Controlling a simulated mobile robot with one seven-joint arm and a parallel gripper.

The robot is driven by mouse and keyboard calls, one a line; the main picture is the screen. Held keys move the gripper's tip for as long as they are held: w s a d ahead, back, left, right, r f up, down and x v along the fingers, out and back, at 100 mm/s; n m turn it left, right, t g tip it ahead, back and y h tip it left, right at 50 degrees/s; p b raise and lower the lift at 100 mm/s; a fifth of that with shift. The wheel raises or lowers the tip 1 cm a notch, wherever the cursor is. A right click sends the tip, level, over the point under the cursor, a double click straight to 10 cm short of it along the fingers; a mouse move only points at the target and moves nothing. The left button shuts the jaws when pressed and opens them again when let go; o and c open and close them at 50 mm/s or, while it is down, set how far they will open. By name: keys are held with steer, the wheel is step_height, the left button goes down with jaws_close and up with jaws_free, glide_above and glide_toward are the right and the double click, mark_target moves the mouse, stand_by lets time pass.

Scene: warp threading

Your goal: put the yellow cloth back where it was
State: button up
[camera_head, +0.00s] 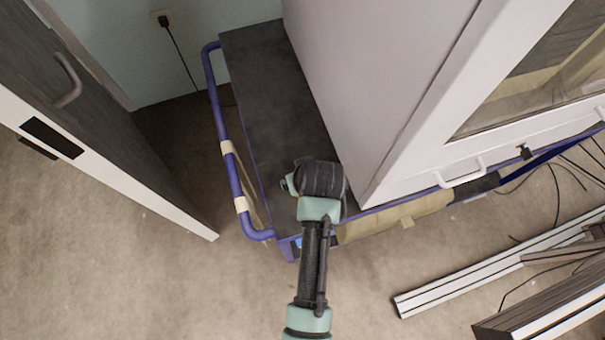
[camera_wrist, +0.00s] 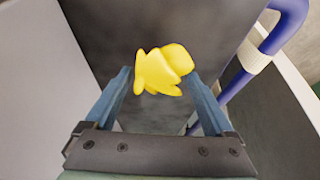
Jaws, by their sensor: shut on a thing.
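The yellow cloth (camera_wrist: 163,70) is a bright, crumpled bundle in the wrist view. It sits between the tips of my gripper (camera_wrist: 160,85), whose two blue fingers are shut on it. Behind it is the dark top of the blue-framed cart (camera_wrist: 105,22); I cannot tell whether the cloth touches that surface. In the head view my arm reaches over the near end of the dark cart top (camera_head: 265,85).
A large pale cabinet (camera_head: 375,70) with a window stands on the cart, right of my wrist. A blue rail (camera_head: 232,170) runs along the left. A door (camera_head: 80,120) stands open further left. Metal profiles (camera_head: 480,265) lie at the lower right.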

steer(key=o, duration=0.9)
steer(key=p+v, duration=0.1)
steer(key=v, duration=1.1)
steer(key=shift+p, duration=0.4)
steer(key=shift+w+r, duration=0.1)
